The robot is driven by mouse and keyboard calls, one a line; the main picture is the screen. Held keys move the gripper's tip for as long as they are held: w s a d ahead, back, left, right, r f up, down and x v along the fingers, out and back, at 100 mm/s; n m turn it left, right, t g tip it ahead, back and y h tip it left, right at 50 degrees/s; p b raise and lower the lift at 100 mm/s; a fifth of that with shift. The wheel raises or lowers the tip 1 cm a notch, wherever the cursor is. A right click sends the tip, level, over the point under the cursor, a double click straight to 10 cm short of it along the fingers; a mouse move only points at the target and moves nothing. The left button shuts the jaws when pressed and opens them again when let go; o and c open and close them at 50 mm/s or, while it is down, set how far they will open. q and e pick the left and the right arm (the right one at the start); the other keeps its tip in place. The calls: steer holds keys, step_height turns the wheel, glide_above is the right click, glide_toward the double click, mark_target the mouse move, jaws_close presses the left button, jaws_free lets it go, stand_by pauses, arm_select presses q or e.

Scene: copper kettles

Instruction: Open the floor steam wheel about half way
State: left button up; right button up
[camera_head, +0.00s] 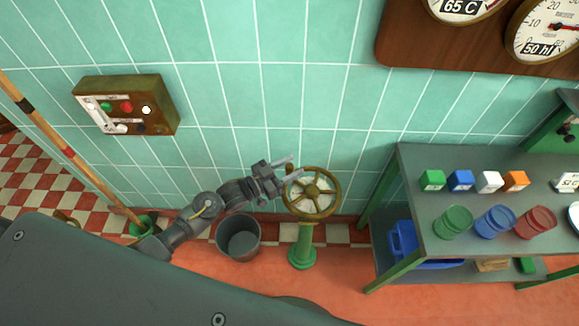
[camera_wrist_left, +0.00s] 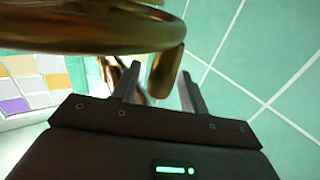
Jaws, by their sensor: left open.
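The floor steam wheel (camera_head: 313,191) is a brass spoked handwheel on a green pedestal (camera_head: 303,249) standing on the floor by the tiled wall. My left gripper (camera_head: 292,167) is at the wheel's upper left rim, open. In the left wrist view the brass rim (camera_wrist_left: 90,36) crosses the upper left, and a rounded brass handle (camera_wrist_left: 165,72) projects from it. That handle sits between the two spread fingers of my left gripper (camera_wrist_left: 159,88), nearer the middle than either finger; whether one touches it I cannot tell. My right gripper is out of view.
A grey bucket (camera_head: 238,238) stands left of the pedestal, below my left arm. A green bench (camera_head: 410,180) with cubes and drums is at the right. A switch box (camera_head: 125,104) and gauges (camera_head: 466,8) are on the wall. A broom handle (camera_head: 68,152) leans at the left.

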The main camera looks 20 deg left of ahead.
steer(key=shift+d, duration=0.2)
arm_select(q)
jaws_close()
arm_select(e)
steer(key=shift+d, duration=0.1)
arm_select(q)
steer(key=shift+s, duration=0.15)
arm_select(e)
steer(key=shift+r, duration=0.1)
